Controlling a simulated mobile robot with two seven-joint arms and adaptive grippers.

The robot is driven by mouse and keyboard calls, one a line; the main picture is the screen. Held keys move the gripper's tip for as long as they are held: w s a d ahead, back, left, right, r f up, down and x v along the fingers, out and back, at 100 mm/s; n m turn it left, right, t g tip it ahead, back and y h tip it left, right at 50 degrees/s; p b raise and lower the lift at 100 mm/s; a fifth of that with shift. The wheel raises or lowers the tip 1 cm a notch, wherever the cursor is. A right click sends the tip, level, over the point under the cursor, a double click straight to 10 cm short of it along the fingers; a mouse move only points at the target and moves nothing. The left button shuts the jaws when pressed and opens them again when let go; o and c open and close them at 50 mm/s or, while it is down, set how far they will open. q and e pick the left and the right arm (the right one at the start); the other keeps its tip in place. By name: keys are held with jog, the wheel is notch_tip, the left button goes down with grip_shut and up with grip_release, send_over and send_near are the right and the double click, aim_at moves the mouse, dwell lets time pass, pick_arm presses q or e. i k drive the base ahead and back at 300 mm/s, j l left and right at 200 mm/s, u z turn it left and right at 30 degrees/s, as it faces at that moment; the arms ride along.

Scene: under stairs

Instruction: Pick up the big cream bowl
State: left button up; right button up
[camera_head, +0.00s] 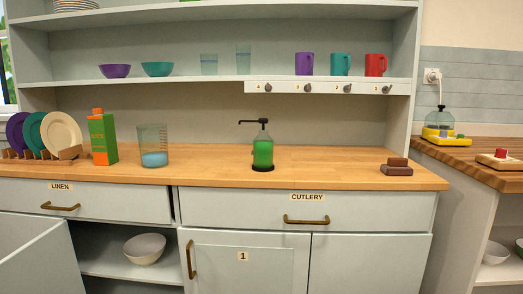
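A large cream or off-white bowl (144,250) sits upright on a shelf inside the lower left cabinet, below the drawer labelled LINEN. Another pale bowl (495,253) is partly visible on a shelf in the unit at the far right, and it looks smaller. The cabinet door (32,252) at the left stands open, so the front of the first bowl is in plain view. Neither of my grippers is in view.
The LINEN drawer (90,202) looks slightly pulled out above the bowl. The counter (210,170) holds a plate rack, a carton (102,138), a beaker (153,146) and a green soap dispenser (263,152). Cabinet door 1 (243,270) is shut.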

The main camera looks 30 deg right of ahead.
aim_at(145, 250)
jog(key=i+z, duration=0.2)
jog(key=i, duration=0.25)
jog(key=i+z, duration=0.2)
jog(key=i, duration=0.25)
jog(key=i+j+z, duration=0.25)
jog(key=i, duration=0.2)
jog(key=i+j+z, duration=0.2)
jog(key=i, duration=0.2)
